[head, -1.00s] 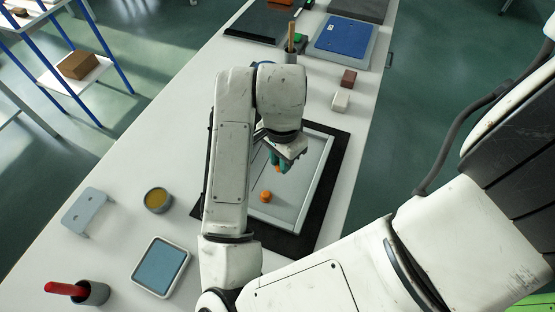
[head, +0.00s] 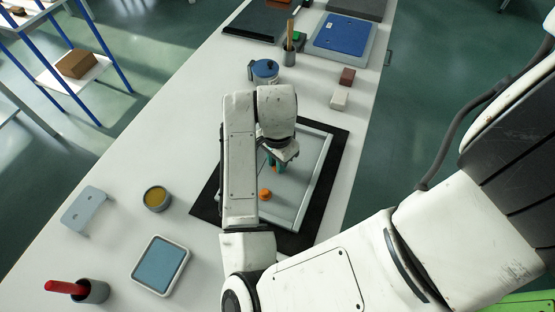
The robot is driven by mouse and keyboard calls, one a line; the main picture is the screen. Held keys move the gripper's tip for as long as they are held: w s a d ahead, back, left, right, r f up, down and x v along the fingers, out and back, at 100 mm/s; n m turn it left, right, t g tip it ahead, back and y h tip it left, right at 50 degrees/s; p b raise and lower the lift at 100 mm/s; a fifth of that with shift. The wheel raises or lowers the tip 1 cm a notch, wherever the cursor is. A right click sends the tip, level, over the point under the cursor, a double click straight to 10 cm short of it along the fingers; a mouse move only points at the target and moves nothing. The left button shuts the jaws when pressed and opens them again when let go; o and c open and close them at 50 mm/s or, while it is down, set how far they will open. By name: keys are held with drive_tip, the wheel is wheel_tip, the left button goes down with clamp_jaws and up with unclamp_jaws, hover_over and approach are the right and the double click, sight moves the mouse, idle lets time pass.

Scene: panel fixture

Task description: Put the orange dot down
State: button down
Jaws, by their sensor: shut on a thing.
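My gripper (head: 277,164) has teal fingers and is above the grey panel, beyond the orange knob. It is shut on a small orange piece, the orange dot (head: 273,169), of which only a sliver shows between the fingers. Whether it touches the panel cannot be told. The grey panel (head: 292,208) has a light frame and lies on a black mat (head: 331,166). A round orange knob (head: 265,194) stands on the panel, nearer to me than the gripper. My arm hides the panel's left part.
A blue-lidded pot (head: 264,70) stands behind my arm. A yellow-filled round tin (head: 156,198), a blue square tray (head: 160,265), a grey bracket (head: 87,211) and a cup with a red handle (head: 92,291) are at the left.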

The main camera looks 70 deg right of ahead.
drive_tip(key=c, duration=1)
unclamp_jaws()
drive_tip(key=shift+f, duration=0.1)
drive_tip(key=shift+o, duration=0.2)
wheel_tip(320, 180, up, 12)
drive_tip(key=p, duration=0.1)
drive_tip(key=shift+p, duration=0.4)
